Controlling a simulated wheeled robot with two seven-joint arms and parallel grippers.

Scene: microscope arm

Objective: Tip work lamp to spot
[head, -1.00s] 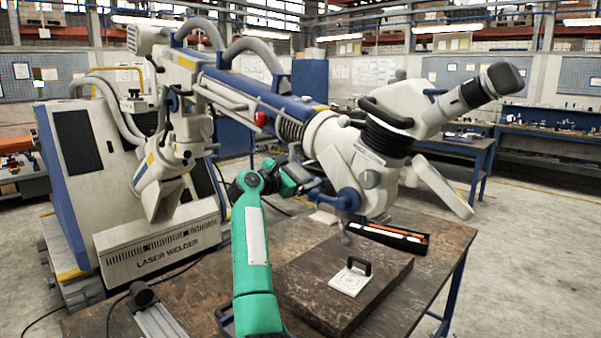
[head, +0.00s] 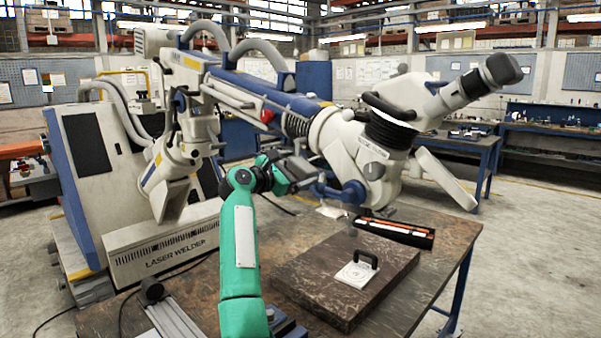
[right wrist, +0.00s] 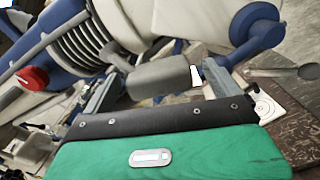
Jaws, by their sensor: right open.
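The white microscope-like head (head: 345,145) hangs over the table from a blue-and-white arm (head: 245,92), with a blue joint (head: 352,194) low on its side. I cannot tell which part is the work lamp. My right gripper (head: 303,178), on a green arm, is beside the head's lower left. In the right wrist view its jaws (right wrist: 155,85) are apart, with a grey rounded handle-like piece (right wrist: 160,77) showing between them; contact is unclear. A white plate with ring marks (head: 350,279) and a black handle lies on the dark slab (head: 325,285). My left gripper is not in view.
The worktable (head: 440,255) carries the slab and a black tray with orange items (head: 395,232). The laser welder cabinet (head: 95,160) stands at the left. A grey metal rail (head: 170,318) is at the front left. Open floor lies to the right.

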